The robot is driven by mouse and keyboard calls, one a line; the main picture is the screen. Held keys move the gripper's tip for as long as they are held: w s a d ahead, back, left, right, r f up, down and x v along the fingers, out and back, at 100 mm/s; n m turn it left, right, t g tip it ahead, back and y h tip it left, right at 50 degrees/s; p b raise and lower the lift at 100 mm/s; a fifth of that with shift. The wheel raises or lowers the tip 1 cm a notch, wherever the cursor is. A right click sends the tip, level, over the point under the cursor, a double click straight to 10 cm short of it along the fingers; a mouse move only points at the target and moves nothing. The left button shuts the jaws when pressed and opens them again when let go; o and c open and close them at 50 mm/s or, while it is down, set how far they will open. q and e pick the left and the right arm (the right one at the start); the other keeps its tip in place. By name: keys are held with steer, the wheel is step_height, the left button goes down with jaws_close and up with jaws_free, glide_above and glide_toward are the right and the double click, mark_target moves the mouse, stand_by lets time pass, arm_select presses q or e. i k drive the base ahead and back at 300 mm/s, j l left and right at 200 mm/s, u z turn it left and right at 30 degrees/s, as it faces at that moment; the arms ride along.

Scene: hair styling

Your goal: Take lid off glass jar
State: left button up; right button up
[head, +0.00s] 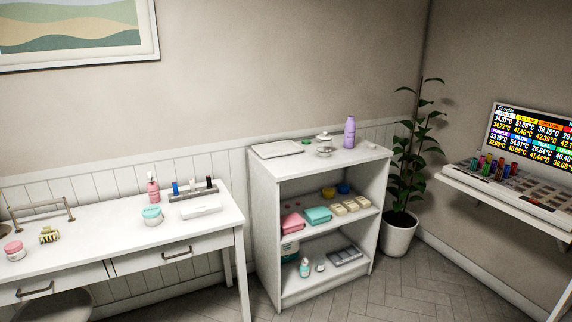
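A small clear or silvery jar (324,151) stands on top of the white shelf unit, near its middle. A pale lid with a knob (323,137) appears to sit on it; the jar is too small to tell its details. Two other lidded jars stand on the white table at left: one with a teal lid (152,214) and one with a pink lid (13,249). Neither of my grippers shows in the head view.
On the shelf unit (275,245), a tray (277,149) lies left of the jar and a purple bottle (349,132) stands right of it. A potted plant (398,235) stands right of the unit. Floor (400,295) in front is clear. The table (110,250) is at left.

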mark_target(325, 137)
steer(key=i+z, duration=0.1)
steer(key=i, duration=0.45)
steer(key=i+j+z, duration=0.1)
steer(key=i, duration=0.4)
steer(key=i+j+z, duration=0.1)
steer(key=i, duration=0.4)
